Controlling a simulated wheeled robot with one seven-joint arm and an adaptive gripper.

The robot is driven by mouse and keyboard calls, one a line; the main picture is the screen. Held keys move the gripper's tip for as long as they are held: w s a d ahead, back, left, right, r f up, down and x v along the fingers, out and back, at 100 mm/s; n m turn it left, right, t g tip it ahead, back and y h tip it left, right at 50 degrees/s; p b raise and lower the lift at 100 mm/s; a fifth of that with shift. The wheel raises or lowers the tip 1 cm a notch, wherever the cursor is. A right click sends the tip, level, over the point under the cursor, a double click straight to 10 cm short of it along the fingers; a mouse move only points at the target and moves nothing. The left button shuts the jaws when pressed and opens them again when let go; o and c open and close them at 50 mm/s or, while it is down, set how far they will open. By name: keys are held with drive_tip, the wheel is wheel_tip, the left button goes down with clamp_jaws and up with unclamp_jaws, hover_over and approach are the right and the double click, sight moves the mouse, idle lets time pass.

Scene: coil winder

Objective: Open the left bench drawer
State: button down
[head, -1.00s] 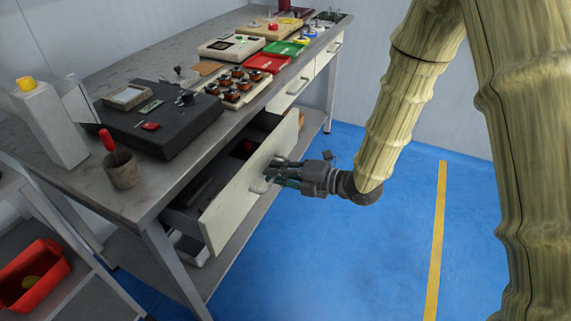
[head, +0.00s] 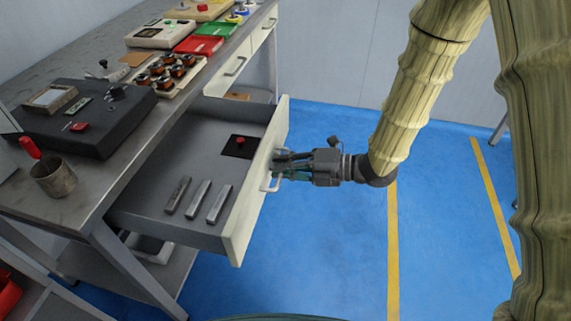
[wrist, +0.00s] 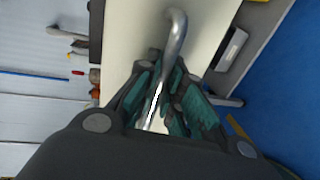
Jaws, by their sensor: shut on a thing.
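The left bench drawer (head: 150,203) is pulled well out from under the bench top in the head view. Its pale front panel (head: 243,221) faces right, toward my arm. Its metal handle (head: 267,184) is a bent bar, which also shows in the wrist view (wrist: 177,35). My gripper (head: 283,166) is at the front panel, with its fingers closed around the handle bar. In the wrist view my gripper's fingers (wrist: 160,105) lie on both sides of the bar and hide its near end.
The bench top (head: 78,213) holds a cup (head: 56,176), a black case (head: 70,128) and trays. Blue floor (head: 330,240) is open to the right.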

drive_tip(key=shift+f, duration=0.1)
drive_tip(key=c, duration=1.5)
unclamp_jaws()
drive_tip(key=shift+c, duration=0.2)
drive_tip(key=shift+d, duration=0.1)
drive_tip(key=v, duration=1.2)
